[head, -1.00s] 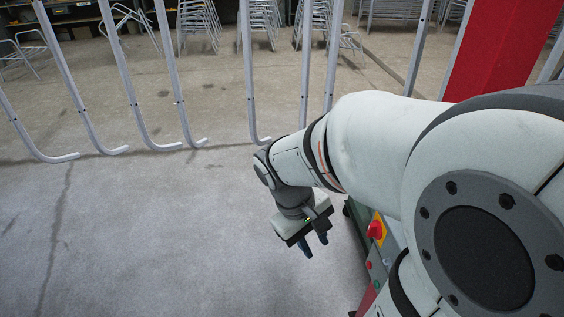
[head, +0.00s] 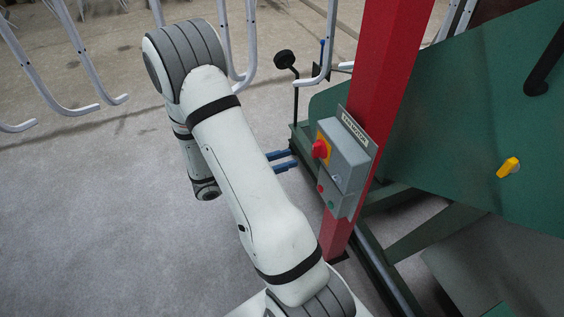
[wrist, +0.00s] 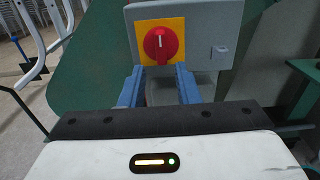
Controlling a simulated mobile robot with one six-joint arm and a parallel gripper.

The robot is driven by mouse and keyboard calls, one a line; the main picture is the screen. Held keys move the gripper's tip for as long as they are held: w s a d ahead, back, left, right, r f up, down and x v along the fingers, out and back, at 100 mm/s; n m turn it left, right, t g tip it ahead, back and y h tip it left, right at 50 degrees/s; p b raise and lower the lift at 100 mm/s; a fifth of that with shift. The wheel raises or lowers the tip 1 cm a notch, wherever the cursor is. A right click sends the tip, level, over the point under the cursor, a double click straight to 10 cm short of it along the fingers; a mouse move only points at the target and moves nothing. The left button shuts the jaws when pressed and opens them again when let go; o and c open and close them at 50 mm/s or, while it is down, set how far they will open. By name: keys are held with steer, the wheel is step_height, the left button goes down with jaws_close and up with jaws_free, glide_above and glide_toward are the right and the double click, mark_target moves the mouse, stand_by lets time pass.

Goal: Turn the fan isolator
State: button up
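The fan isolator is a red rotary knob (head: 320,149) on a yellow plate, on a grey box (head: 346,158) labelled "FAN MOTOR", fixed to a red post. My gripper (head: 290,159) has its blue fingers apart, pointing at the box from the left, short of the knob. In the wrist view the red knob (wrist: 160,44) stands upright with its white mark at the top, on the yellow plate (wrist: 142,33). The open fingers (wrist: 159,82) lie below and either side of it, with nothing between them. My arm hides the gripper body in the head view.
The red post (head: 385,90) stands behind the box. A green machine panel (head: 450,120) with a yellow handle (head: 508,167) is at right. Red and green buttons (head: 325,196) sit below the knob. Hanging grey hooks (head: 75,70) are at upper left. The floor at left is clear.

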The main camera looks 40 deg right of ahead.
mark_target(313, 152)
steer(key=x, duration=0.7)
steer(key=shift+s+d, duration=0.1)
steer(key=shift+d, duration=0.05)
steer(key=c, duration=0.6)
steer(key=n, duration=0.4)
steer(key=shift+n, duration=0.4)
steer(key=n, duration=0.8)
steer(key=shift+n, duration=0.4)
steer(key=n, duration=0.4)
steer(key=o, duration=0.8)
steer(key=shift+o, duration=0.2)
